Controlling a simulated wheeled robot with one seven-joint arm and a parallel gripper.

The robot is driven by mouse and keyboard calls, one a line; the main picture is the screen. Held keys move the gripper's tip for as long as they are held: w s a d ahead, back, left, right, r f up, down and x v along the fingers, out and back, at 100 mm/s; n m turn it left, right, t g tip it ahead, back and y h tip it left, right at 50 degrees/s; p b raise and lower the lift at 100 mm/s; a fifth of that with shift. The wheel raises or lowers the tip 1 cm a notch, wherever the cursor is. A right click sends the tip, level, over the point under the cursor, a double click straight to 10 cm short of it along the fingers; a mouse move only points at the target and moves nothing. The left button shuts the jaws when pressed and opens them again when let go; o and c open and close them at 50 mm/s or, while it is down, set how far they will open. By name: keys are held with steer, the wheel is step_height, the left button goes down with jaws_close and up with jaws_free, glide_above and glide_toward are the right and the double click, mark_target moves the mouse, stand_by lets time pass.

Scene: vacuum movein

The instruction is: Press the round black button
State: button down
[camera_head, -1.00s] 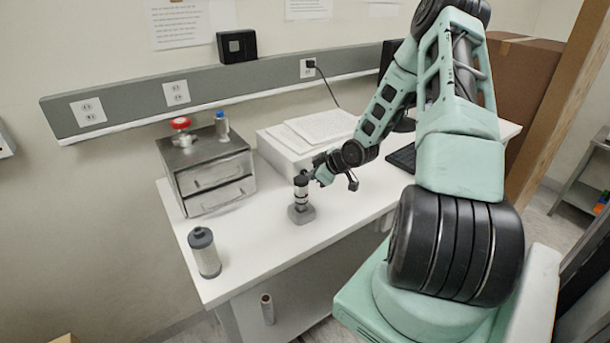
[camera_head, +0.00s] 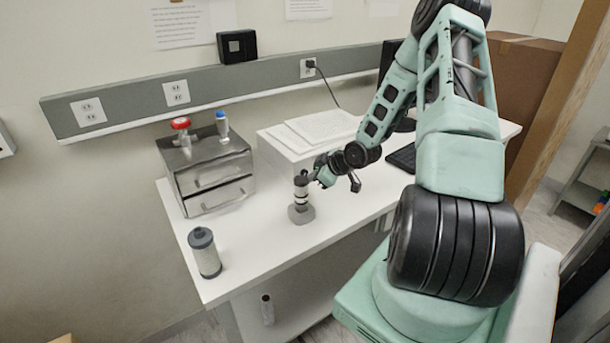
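A small upright post (camera_head: 301,196) with a dark-banded upper part and a wider grey base stands near the middle of the white table. My gripper (camera_head: 316,174) is beside the upper part of this post, on its right. It is small and dark here, so I cannot tell whether it touches the post or how far its fingers are apart. I cannot clearly make out a round black button. A black box (camera_head: 237,46) with a small square face is on the wall above the grey outlet rail, well away from my gripper.
A metal drawer box (camera_head: 207,173) with red-topped and blue-topped items stands at the left of the white table (camera_head: 255,255). A grey-capped cylinder (camera_head: 204,253) stands near the front left corner. A white box with papers (camera_head: 310,138) lies behind my gripper.

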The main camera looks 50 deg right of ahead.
steer(key=shift+s, duration=0.1)
steer(key=shift+s+a, duration=0.25)
steer(key=shift+s, duration=0.7)
steer(key=shift+s+a, duration=0.2)
steer(key=shift+s, duration=0.7)
steer(key=shift+s+a, duration=0.25)
steer(key=shift+s, duration=0.7)
steer(key=shift+s, duration=0.1)
